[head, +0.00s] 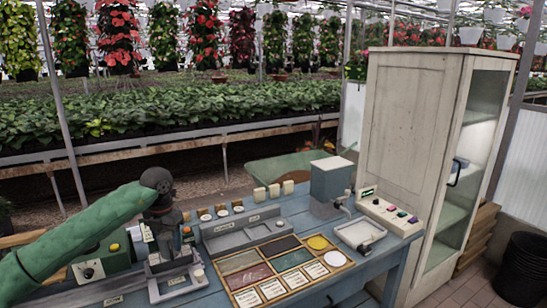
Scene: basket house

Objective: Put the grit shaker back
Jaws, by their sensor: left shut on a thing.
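My left arm in its green sleeve comes in from the left. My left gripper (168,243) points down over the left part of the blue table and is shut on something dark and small. I take it for the grit shaker, but the gripper hides most of it and its shape is hard to make out. It is above or at a grey stand (176,280) with a light base; I cannot tell whether they touch. My right gripper is not in view.
Close right of the gripper are small round pots (205,215) and a grey labelled tray (242,229). A wooden swatch tray (283,268), a white tray (359,234), a button panel (390,213) and a blue-grey box (329,181) fill the right. A green box (92,267) stands left.

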